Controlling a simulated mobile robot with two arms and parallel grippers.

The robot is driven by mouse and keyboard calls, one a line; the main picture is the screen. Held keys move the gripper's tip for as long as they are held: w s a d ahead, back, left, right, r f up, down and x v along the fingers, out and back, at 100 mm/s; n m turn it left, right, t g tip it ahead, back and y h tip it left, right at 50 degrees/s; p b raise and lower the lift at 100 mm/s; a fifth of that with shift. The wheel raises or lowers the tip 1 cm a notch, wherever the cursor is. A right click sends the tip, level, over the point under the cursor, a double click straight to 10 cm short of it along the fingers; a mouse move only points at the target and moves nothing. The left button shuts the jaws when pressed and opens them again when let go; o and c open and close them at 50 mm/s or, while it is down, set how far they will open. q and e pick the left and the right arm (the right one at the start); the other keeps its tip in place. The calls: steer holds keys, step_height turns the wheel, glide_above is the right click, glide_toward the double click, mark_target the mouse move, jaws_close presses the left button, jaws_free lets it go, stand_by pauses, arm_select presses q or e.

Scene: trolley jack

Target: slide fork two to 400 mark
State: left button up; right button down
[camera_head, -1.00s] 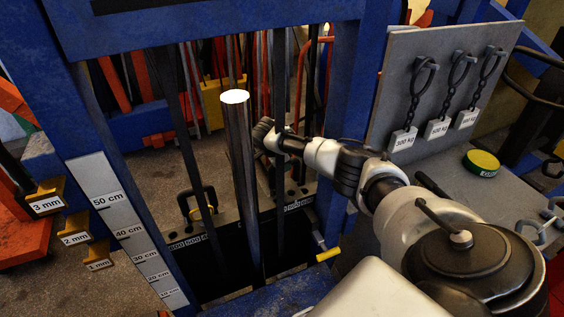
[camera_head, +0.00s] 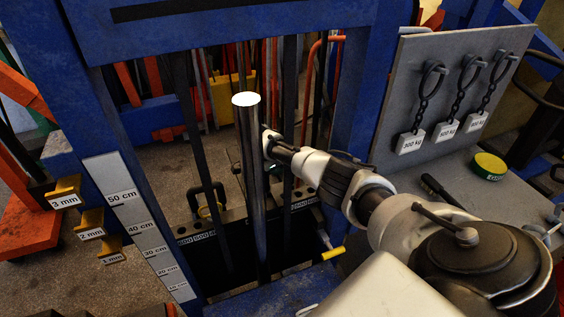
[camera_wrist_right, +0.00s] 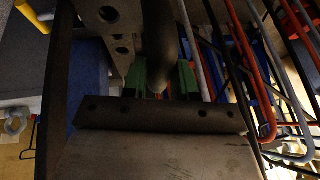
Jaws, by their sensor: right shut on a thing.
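My right gripper (camera_wrist_right: 160,88) is shut on a dark, rounded handle (camera_wrist_right: 160,40), with a green fingertip on either side in the right wrist view. In the head view my right arm (camera_head: 330,178) reaches in from the right, and its fingers are mostly hidden behind the silver cylinder. A black bar with a white number scale (camera_head: 200,238) runs low across the blue frame. The scale's right part (camera_head: 303,203) also shows, but its numbers are too small to read. A black loop handle (camera_head: 207,202) stands at the left. I cannot tell which fork I hold. My left gripper is out of view.
The upright silver cylinder (camera_head: 250,170) stands close beside my right gripper. Blue posts (camera_head: 352,100) flank the opening. A yellow-ended lever (camera_head: 333,253) sticks out low right. A grey board with chained weight tags (camera_head: 410,142) and a green-yellow tin (camera_head: 489,166) are at right.

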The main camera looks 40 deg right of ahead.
steer(key=c, duration=1.2)
jaws_free()
steer(key=shift+a+f, duration=0.1)
steer(key=shift+a, duration=0.2)
steer(key=shift+c, duration=0.2)
steer(key=o, duration=0.4)
steer(key=shift+w+a, duration=0.1)
steer(key=shift+w, duration=0.05)
steer(key=shift+c, duration=0.2)
steer(key=shift+d+r, duration=0.2)
steer(key=shift+r, duration=0.15)
steer(key=r, duration=0.3)
steer(key=shift+s+r+b, duration=0.2)
steer(key=shift+r+b, duration=0.15)
steer(key=shift+b, duration=0.05)
steer(key=s+d+r+b, duration=0.2)
steer(key=s+d+r, duration=0.2)
steer(key=s, duration=0.6)
step_height(320, 180, up, 3)
steer(key=shift+s+d+f, duration=0.1)
steer(key=shift+s+d, duration=0.05)
steer(key=shift+d, duration=0.05)
